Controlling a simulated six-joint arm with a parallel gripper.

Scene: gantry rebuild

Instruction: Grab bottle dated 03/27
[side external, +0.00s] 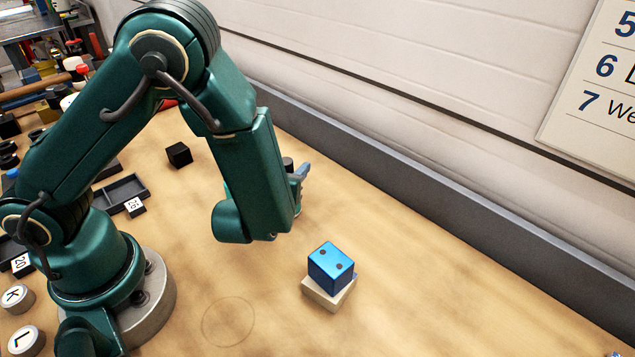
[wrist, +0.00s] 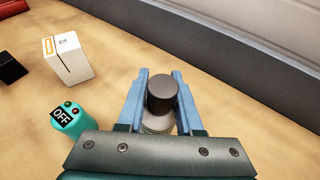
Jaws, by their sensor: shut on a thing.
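My gripper (wrist: 161,75) has its two blue fingers closed on either side of a bottle (wrist: 162,93) with a dark grey cap and a paler lower part. The cap faces the camera in the wrist view, and no date can be read on the bottle. In the side external view, my gripper (side external: 300,173) is mostly hidden behind my forearm; a blue finger and a bit of the dark cap (side external: 288,163) show. I cannot tell whether the bottle touches the table.
A black cube (side external: 179,155) lies farther left. A blue cube (side external: 330,267) sits on a pale block (side external: 322,295). A grey ledge (side external: 400,172) and wall bound the back.

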